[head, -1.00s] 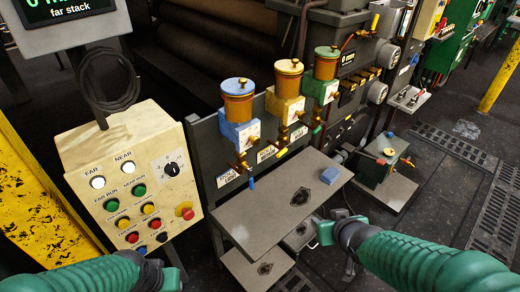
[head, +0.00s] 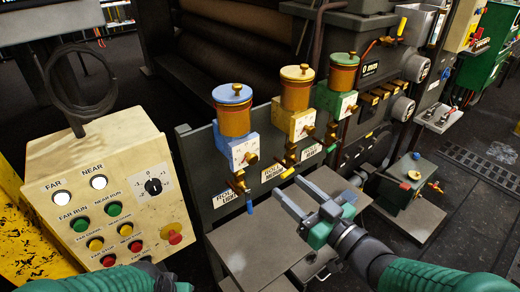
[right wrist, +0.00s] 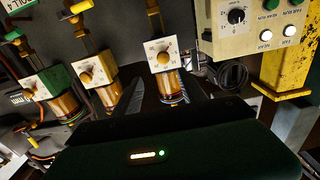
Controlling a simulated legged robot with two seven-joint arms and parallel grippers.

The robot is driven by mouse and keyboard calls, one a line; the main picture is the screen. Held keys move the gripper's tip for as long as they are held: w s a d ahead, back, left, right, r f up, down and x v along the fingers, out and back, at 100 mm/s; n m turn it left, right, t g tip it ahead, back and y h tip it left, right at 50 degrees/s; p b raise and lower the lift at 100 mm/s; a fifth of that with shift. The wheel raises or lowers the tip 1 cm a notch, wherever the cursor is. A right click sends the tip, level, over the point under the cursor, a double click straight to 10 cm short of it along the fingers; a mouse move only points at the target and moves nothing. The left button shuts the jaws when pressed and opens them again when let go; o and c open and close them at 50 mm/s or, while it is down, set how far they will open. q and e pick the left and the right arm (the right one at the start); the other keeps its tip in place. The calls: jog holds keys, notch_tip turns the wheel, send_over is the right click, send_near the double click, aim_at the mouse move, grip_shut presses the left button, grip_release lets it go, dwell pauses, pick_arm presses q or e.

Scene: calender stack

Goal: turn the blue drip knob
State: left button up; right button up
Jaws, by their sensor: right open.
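The blue drip lubricator (head: 235,150) is the leftmost of three on the machine side, with a brass cup, a blue lid and a white dial face. Its small brass knob (head: 252,158) sits on the dial. In the right wrist view, which is turned over, the knob (right wrist: 163,58) shows ahead, between the finger directions. My right gripper (head: 292,188) is open and empty, below and to the right of the blue knob, apart from it, its fingers pointing up and left. My left forearm (head: 150,282) shows at the bottom edge; its gripper is out of view.
Yellow (head: 297,115) and green (head: 337,98) lubricators stand to the right. A blue-handled valve (head: 249,206) hangs below the blue one. A grey shelf (head: 250,250) lies beneath my right gripper. A cream control panel (head: 110,190) stands at left.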

jog(key=w+r+p, duration=0.1)
jog(key=p, duration=0.5)
send_near(254, 161)
jog(key=x, duration=0.7)
jog(key=shift+a, duration=0.2)
jog(key=shift+w, duration=0.45)
jog(key=shift+w+d, duration=0.1)
jog(key=shift+a, duration=0.25)
jog(key=shift+c, duration=0.4)
jog(key=shift+a, duration=0.2)
jog(key=c, duration=0.5)
pick_arm(q)
jog(key=w+v, duration=0.1)
jog(key=v, duration=0.6)
jog(key=shift+w+a+r, duration=0.2)
jog(key=shift+w+r, duration=0.05)
jog(key=shift+w, duration=0.05)
pick_arm(e)
jog(key=shift+d, duration=0.15)
grip_shut()
